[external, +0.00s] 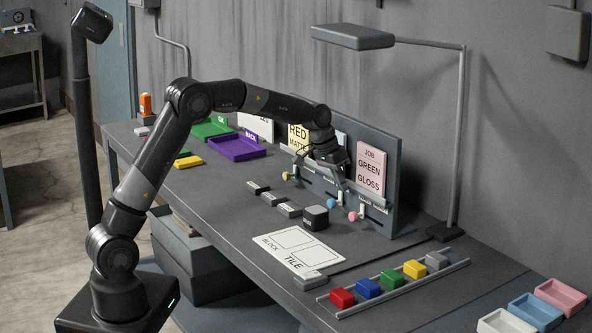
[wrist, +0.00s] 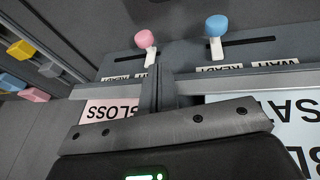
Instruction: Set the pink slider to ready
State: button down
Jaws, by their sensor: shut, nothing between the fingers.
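The pink slider (external: 353,216) has a round pink knob on a white stem, at the left end of its slot on the upright board. In the wrist view, the pink knob (wrist: 145,40) stands at the right end of the visible slot, by the upside-down wait label (wrist: 147,71). The ready label (wrist: 115,77) is left of it there. My gripper (external: 347,187) is shut and empty, in front of the board and above the pink knob, apart from it.
The blue slider (wrist: 216,27) is close beside the pink one, and a yellow slider (external: 286,176) is farther left. A pink job card (external: 370,171) stands above. A dark block (external: 315,217) lies in front on the bench. A lamp post (external: 457,140) rises at right.

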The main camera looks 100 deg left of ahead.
jog(key=f, duration=0.1)
jog(key=w+d+f, duration=0.1)
jog(key=f, duration=0.1)
jog(key=w+f, duration=0.1)
jog(key=f, duration=0.1)
jog(key=shift+w+d+f, duration=0.2)
jog(key=shift+d+f, duration=0.05)
jog(key=w+d, duration=0.5)
jog(key=shift+w+d, duration=0.25)
jog(key=shift+r, duration=0.15)
jog(key=shift+s+a+r, duration=0.2)
jog(key=shift+r, duration=0.05)
jog(key=a+v, duration=0.1)
jog(key=v, duration=1.1)
jog(key=shift+s+a+r, duration=0.2)
jog(key=shift+r, duration=0.15)
